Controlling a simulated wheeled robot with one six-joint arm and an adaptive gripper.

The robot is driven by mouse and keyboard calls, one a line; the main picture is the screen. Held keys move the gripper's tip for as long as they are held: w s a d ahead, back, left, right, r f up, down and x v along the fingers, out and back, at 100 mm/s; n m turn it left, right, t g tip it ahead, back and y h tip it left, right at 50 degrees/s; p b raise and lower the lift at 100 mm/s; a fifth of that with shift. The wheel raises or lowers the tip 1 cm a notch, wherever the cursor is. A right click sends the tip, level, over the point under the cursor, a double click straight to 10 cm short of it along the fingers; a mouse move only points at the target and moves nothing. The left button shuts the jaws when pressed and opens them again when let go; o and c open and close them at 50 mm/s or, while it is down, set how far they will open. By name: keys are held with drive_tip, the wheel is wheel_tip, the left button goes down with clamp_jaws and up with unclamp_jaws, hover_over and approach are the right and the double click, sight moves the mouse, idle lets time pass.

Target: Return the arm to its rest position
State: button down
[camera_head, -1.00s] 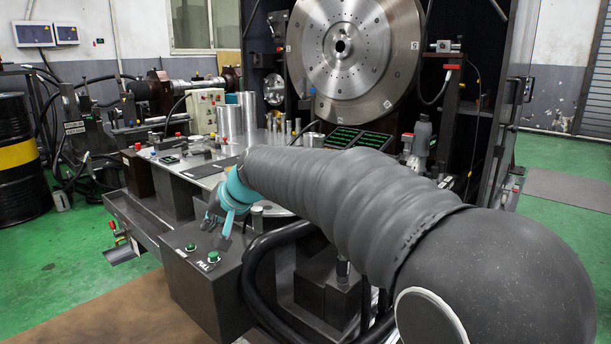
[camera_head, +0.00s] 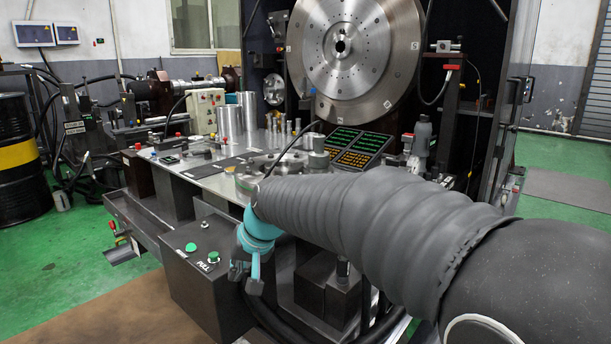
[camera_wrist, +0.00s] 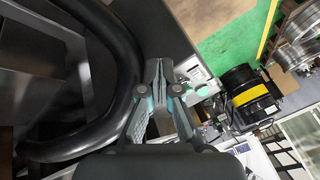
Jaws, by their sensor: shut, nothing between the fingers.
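My gripper (camera_head: 246,284) hangs at the end of my grey-sleeved arm, just right of the dark control box (camera_head: 205,290). It is shut with nothing held. In the wrist view my gripper (camera_wrist: 158,64) shows its two fingers together, pointing up the picture. The control box has two green buttons on top; the one marked PULL (camera_head: 213,257) is nearest my gripper. My fingers are apart from both buttons.
The metal worktable (camera_head: 215,181) carries cylinders and a display (camera_head: 362,146) with green and orange text. A thick black hose (camera_wrist: 125,75) curves close beside my gripper. A black and yellow drum (camera_head: 18,155) stands far left. Green floor is open at left.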

drive_tip(key=s+d+m+t+h+p, duration=0.1)
drive_tip(key=s+d+h, duration=0.1)
drive_tip(key=s+d, duration=1)
drive_tip(key=s+d+r+m+t+h+p, duration=0.1)
drive_tip(key=s+d+m+h+p, duration=0.1)
drive_tip(key=s+d, duration=1)
drive_tip(key=shift+d+r+h+p, duration=0.25)
drive_tip(key=shift+d+h, duration=0.35)
drive_tip(key=shift+d, duration=2.35)
